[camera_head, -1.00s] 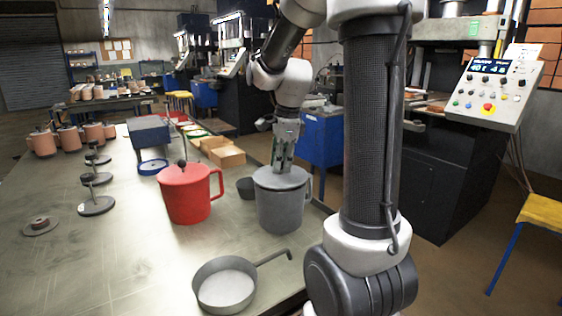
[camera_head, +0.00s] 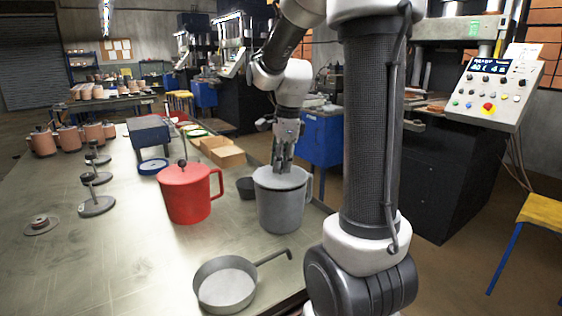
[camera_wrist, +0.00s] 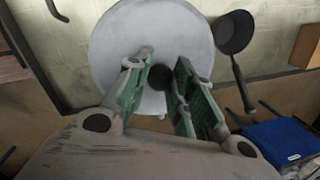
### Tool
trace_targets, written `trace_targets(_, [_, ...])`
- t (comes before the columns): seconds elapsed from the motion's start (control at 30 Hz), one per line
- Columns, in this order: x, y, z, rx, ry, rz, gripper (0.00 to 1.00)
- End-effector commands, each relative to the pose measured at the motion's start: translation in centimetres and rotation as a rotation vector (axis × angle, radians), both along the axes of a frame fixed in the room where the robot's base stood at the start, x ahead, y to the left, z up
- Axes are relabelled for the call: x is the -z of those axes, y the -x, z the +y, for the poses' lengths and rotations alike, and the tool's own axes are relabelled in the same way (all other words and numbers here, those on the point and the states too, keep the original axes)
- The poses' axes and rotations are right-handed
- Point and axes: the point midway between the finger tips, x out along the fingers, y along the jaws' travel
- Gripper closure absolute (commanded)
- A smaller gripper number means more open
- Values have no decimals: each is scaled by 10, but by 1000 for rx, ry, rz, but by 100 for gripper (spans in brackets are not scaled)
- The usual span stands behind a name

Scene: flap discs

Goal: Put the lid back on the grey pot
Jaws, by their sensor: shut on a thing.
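The grey pot (camera_head: 284,210) stands on the table, its handle to the right. Its flat grey lid (camera_head: 281,178) lies across the pot's mouth and looks level; I cannot tell whether it is fully seated. In the wrist view the lid (camera_wrist: 115,50) is a wide grey disc with a dark round knob (camera_wrist: 161,77). My gripper (camera_head: 282,168) points straight down over the lid. Its green-padded fingers (camera_wrist: 160,85) are shut on the knob, one on each side. The knob is hidden by the fingers in the head view.
A red lidded pot (camera_head: 188,193) stands just left of the grey pot. A small dark vessel (camera_head: 245,188) stands between and behind them. A grey pan (camera_head: 225,284) lies in front. Black stands (camera_head: 96,205) and a tan box (camera_head: 227,156) stand farther off.

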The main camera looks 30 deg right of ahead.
Motion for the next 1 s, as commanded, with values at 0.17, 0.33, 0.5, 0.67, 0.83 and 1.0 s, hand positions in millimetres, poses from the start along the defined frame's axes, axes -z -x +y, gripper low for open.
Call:
trace_targets(0.17, [1, 0, 0, 0, 0, 0, 100])
trace_targets(0.33, [1, 0, 0, 0, 0, 0, 100])
trace_targets(0.5, [2, 0, 0, 0, 0, 0, 100])
trace_targets(0.67, [2, 0, 0, 0, 0, 0, 100])
trace_targets(0.83, [2, 0, 0, 0, 0, 0, 74])
trace_targets(1.0, [2, 0, 0, 0, 0, 0, 51])
